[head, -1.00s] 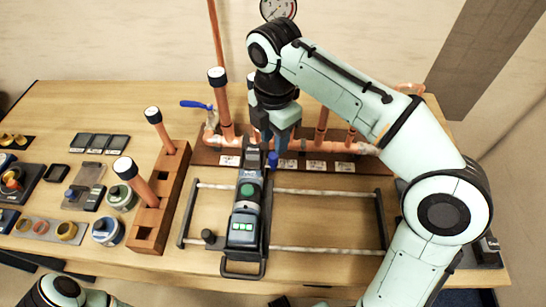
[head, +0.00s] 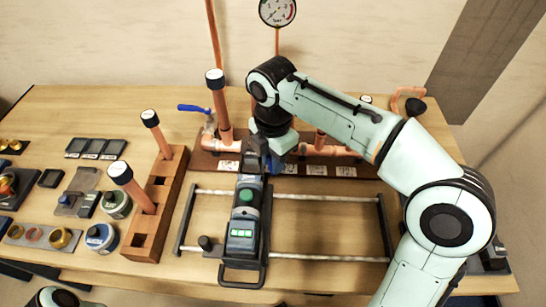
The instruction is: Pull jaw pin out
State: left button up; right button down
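The press tool (head: 243,222) lies lengthwise on a rail frame in the middle of the bench, with a green button and a lit green display. Its dark jaw head (head: 251,162) points to the back, towards the copper manifold (head: 330,150). A small patch of blue (head: 275,166) shows at the right of the jaw head, where the jaw pin is; most of it is hidden. My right gripper (head: 273,157) points down at that spot, close against the head. Its fingers are largely hidden by my wrist, so its grip cannot be made out.
A wooden block (head: 158,205) with upright copper tubes stands left of the tool. Tins, rings and dark trays cover the bench's left side. A blue-handled valve (head: 195,108) and a gauge (head: 277,12) are at the back. The rail frame (head: 322,197) is clear to the right.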

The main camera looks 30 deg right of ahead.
pick_arm(q)
jog(key=shift+s+f+b, duration=0.2)
jog(key=shift+f+b, duration=0.3)
jog(key=shift+f, duration=0.05)
pick_arm(e)
jog(key=s+d, duration=0.2)
jog(key=d, duration=0.2)
jog(key=shift+s+d, duration=0.3)
jog(key=shift+s, duration=0.1)
jog(key=c, duration=1.2)
grip_release()
pick_arm(q)
jog(key=r+p, duration=0.1)
jog(key=w+r+p, duration=0.1)
jog(key=r, duration=0.1)
jog(key=w+r+p, duration=0.1)
jog(key=p, duration=0.1)
jog(key=shift+w+r, duration=0.2)
jog(key=shift+r, duration=0.2)
pick_arm(e)
notch_tip(320, 180, up, 13)
jog(key=shift+r, duration=0.15)
pick_arm(q)
jog(key=shift+s, duration=0.1)
